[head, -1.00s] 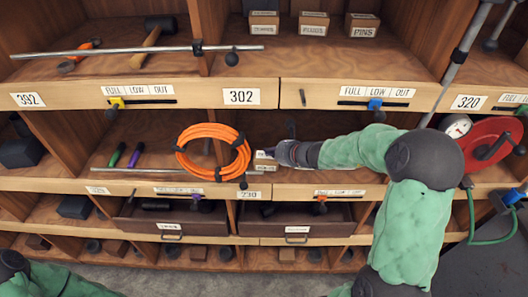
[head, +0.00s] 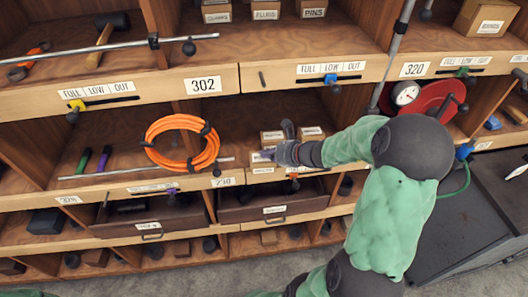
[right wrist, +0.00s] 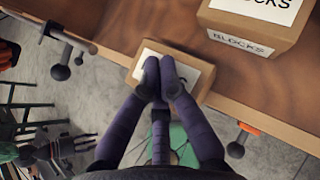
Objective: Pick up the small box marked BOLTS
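My right gripper (head: 262,156) is at small cardboard boxes on the middle shelf. In the right wrist view its dark fingertips (right wrist: 162,80) lie close together over a small box (right wrist: 202,84) at the shelf's edge. They cover most of its white label, so I cannot read it. I cannot tell whether they grip it. A box marked BLOCKS (right wrist: 246,36) stands behind it. Two more small boxes (head: 311,133) show beside the gripper, their labels too small to read. What looks like my left gripper (right wrist: 72,146) shows at the lower left, fingers apart and empty.
Boxes including PINS (head: 313,9) stand on the shelf above. Drawers (head: 268,203) are below. A red reel with a gauge (head: 436,98) stands to the right.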

